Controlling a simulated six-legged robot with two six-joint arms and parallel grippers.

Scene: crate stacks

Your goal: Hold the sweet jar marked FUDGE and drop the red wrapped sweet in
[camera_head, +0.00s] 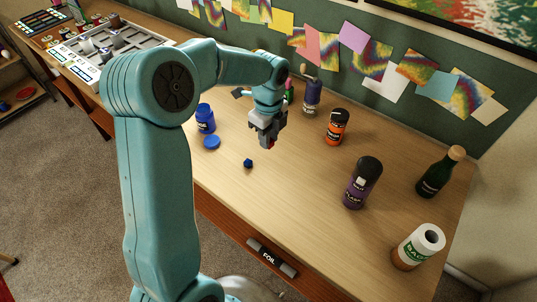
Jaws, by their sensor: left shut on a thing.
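My left gripper (269,143) is shut above the table, with a small red thing, which looks like the red wrapped sweet (271,143), just showing between its fingertips. A small blue jar (205,117) stands upright to the left of the gripper, with a blue lid (211,142) lying flat in front of it. I cannot read its label, so I cannot tell whether it is the FUDGE jar. A small dark blue piece (248,163), perhaps another wrapped sweet, lies on the table in front of the gripper. My right gripper is not in view.
A dark bottle (312,97) stands behind the gripper. A grey divided tray (112,48) is at far left.

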